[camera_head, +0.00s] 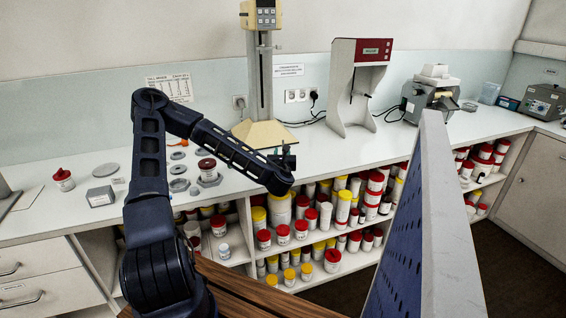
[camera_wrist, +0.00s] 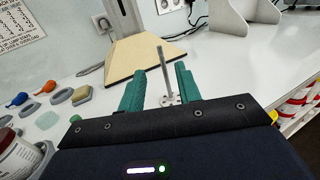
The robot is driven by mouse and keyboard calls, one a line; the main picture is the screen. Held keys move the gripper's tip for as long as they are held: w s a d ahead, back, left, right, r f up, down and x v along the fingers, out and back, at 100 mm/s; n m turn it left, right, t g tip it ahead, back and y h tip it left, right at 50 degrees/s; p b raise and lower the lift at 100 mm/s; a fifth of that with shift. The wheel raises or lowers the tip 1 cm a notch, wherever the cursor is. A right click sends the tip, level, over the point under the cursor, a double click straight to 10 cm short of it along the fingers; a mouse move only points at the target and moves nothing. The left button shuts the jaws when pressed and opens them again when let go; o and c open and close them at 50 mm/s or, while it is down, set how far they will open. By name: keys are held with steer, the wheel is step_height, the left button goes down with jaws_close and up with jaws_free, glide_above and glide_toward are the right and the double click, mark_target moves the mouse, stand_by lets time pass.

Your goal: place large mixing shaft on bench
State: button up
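The large mixing shaft (camera_wrist: 162,70) is a thin grey rod with a small disc at its lower end. In the wrist view it stands about upright between my gripper's two green fingers (camera_wrist: 160,85), with a gap on either side. Its disc appears to be on the white bench (camera_wrist: 225,60), partly hidden by my gripper. In the head view my gripper (camera_head: 284,160) is over the front edge area of the bench (camera_head: 330,150), in front of the mixer stand. The shaft is too small to make out clearly there.
A mixer stand with a cream base (camera_head: 262,134) is just behind my gripper. A white and red machine (camera_head: 356,85) stands to its right. Small lids, discs and a jar (camera_head: 63,180) lie to the left. Tubs fill the shelves below. A perforated panel (camera_head: 425,230) rises at the right.

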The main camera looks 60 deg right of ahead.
steer(key=shift+f+x, duration=0.4)
steer(key=shift+x, duration=1.6)
steer(key=shift+f+x, duration=0.35)
steer(key=shift+x, duration=1.65)
steer(key=shift+f+x, duration=0.4)
steer(key=shift+x, duration=1.6)
jaws_close()
